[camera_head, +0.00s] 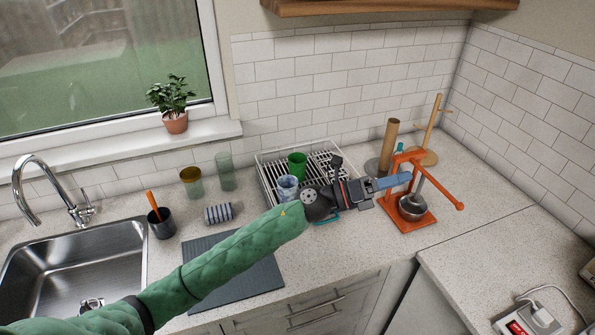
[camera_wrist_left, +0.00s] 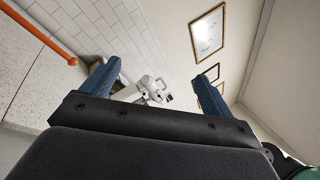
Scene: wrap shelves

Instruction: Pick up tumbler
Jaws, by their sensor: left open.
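Several cup-like vessels stand on the counter left of my left gripper; which one is the tumbler I cannot tell for sure. A tall clear greenish glass (camera_head: 226,172) stands by the tiled wall. A shorter amber-rimmed glass (camera_head: 191,182) stands left of it. A green cup (camera_head: 297,165) and a blue-white cup (camera_head: 287,187) are in the wire dish rack (camera_head: 265,172). My left gripper (camera_head: 394,180) reaches across to the orange press, right of all these vessels. In the left wrist view its blue fingers (camera_wrist_left: 155,84) are apart with nothing between them. My right gripper is not in view.
The orange press (camera_head: 417,217) with a metal bowl (camera_head: 412,205) stands close to the left gripper. A dark cup with an orange handle (camera_head: 161,222) and a striped cylinder (camera_head: 219,213) are near the sink (camera_head: 75,262). A dark mat (camera_head: 255,280) lies in front.

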